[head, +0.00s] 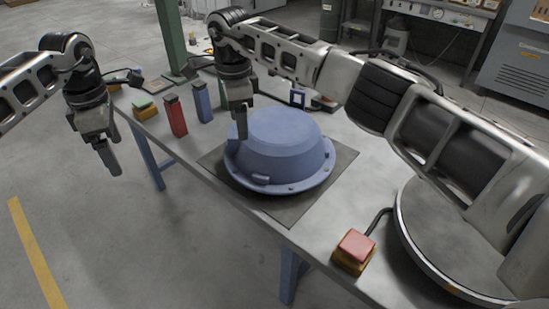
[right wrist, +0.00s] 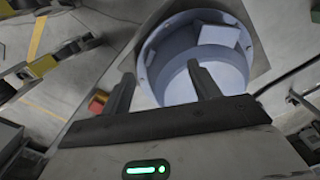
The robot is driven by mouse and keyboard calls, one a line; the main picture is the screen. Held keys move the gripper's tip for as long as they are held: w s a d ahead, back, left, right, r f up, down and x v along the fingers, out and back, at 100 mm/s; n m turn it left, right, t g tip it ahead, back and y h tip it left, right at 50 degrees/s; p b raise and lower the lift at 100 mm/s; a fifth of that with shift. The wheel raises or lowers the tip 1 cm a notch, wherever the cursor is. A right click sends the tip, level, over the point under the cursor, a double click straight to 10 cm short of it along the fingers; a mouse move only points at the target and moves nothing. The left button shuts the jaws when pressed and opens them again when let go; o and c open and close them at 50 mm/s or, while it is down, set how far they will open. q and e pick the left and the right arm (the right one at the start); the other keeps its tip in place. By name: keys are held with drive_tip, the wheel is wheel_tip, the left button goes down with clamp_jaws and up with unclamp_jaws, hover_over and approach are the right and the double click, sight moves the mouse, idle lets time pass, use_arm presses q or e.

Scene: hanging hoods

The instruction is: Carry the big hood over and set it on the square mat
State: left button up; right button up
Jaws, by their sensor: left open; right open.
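The big blue hood (head: 281,148) sits upright, wide rim down, on the dark square mat (head: 340,165) near the middle of the table. Mat shows on several sides of the rim. My right gripper (head: 241,122) is open and points down at the hood's left side in the head view. Whether it touches the hood I cannot tell. In the right wrist view the hood (right wrist: 180,82) lies just beyond the spread, empty fingers (right wrist: 163,88). My left gripper (head: 108,158) is open and empty, off the table's left edge, clear of the hood.
A red-topped button box (head: 355,250) sits at the front right. A round plate (head: 425,225) lies partly under my right arm. A green post (head: 171,35) rises behind.

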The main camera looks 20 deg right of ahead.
wheel_tip(320, 180, up, 10)
drive_tip(key=shift+d, duration=0.3)
idle(0.4)
